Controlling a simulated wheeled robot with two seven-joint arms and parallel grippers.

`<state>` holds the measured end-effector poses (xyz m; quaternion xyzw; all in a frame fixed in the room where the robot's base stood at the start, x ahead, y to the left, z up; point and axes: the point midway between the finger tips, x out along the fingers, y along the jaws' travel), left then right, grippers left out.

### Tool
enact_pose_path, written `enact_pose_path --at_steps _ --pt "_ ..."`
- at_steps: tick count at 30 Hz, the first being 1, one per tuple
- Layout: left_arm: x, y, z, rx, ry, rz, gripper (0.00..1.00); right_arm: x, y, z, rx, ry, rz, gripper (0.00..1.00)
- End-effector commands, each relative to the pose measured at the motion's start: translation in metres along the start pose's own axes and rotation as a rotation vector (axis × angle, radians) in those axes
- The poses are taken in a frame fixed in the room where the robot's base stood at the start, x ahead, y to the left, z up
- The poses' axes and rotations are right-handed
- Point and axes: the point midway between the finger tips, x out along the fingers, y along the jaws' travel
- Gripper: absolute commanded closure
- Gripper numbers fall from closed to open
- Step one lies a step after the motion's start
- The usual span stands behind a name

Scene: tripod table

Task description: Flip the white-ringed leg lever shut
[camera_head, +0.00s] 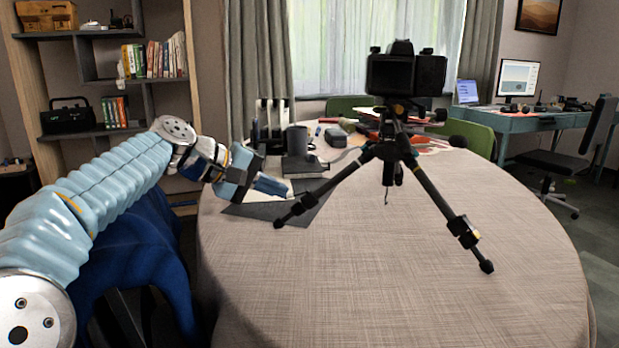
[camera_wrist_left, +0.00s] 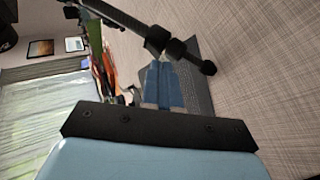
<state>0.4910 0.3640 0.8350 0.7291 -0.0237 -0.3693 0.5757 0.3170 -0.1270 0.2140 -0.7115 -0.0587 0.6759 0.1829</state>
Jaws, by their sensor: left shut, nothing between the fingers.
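The black tripod (camera_head: 390,160) stands on the cloth-covered table with a camera on top. Its left leg runs down to a foot at the left, with a dark clamp (camera_head: 303,203) low on it. Its right leg has a clamp (camera_head: 463,232) with a yellowish mark. I cannot make out a white ring or whether a lever is open. My left gripper (camera_head: 286,188) is shut and empty, just left of and above the left leg's lower part. In the left wrist view its blue fingers (camera_wrist_left: 162,66) point at the leg clamp (camera_wrist_left: 158,39); I cannot tell whether they touch.
The round table (camera_head: 380,290) is clear in front. A blue chair sits at the left.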

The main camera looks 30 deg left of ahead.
Motion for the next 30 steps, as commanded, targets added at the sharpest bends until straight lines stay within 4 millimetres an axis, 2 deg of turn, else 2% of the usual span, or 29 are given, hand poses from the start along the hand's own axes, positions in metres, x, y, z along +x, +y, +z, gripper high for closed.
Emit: enact_pose_path --at_steps 3,11,22,30 --pt "0.004 -0.008 0.000 0.001 0.000 -0.002 1.00 0.010 0.003 0.001 0.000 -0.002 -0.002 1.00" --pt "0.002 -0.004 0.000 0.002 -0.001 -0.005 1.00 0.005 0.001 0.001 0.000 -0.002 -0.002 1.00" --pt "0.014 0.002 0.005 0.002 -0.002 -0.007 1.00 0.004 0.001 0.001 0.000 -0.003 -0.002 1.00" --pt "0.016 0.003 0.006 0.002 -0.002 -0.007 1.00 0.004 0.001 0.001 0.000 -0.003 -0.002 1.00"
